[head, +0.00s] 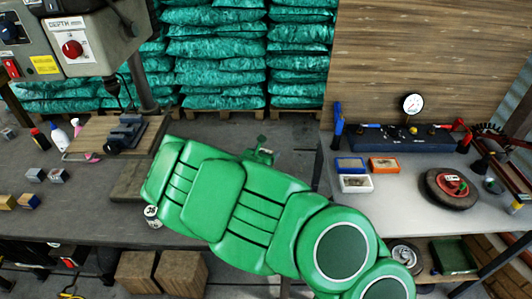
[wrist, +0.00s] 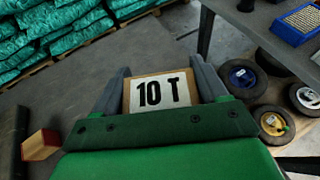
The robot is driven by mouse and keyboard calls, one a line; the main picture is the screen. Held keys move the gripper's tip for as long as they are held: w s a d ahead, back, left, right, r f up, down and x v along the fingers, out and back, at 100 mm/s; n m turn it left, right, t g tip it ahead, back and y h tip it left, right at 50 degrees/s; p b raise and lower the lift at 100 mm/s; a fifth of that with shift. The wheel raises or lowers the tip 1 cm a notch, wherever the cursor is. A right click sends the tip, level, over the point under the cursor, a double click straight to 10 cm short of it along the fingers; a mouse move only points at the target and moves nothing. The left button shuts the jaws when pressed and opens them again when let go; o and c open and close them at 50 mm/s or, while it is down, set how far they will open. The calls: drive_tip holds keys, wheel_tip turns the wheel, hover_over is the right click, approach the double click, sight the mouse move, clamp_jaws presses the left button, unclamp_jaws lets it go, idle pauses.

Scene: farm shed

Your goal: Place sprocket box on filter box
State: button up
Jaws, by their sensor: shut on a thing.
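The sprocket box (wrist: 157,93) is a small cardboard-coloured box with a white label reading "10 T". My gripper (wrist: 165,80) is shut on it, with a grey finger on each side. In the head view my gripper (head: 262,153) is beyond my green arm, over the gap between the two benches; the held box cannot be made out there. A blue box (head: 350,164) that looks like the filter box lies on the pale bench to the right. It also shows at the top right of the wrist view (wrist: 299,20), with a yellowish pleated filter on its top.
An orange box (head: 384,165) and a white box (head: 355,184) lie close to the blue box. A dark gauge block (head: 400,138) stands behind them, a round disc (head: 449,188) to the right. The dark left bench (head: 90,220) holds several small boxes and a vise.

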drive_tip(key=o, duration=1.1)
drive_tip(key=shift+f, duration=0.1)
drive_tip(key=shift+s+a+r, duration=0.25)
drive_tip(key=shift+s+r, duration=0.1)
drive_tip(key=shift+s, duration=0.1)
drive_tip(key=shift+v, duration=5.4)
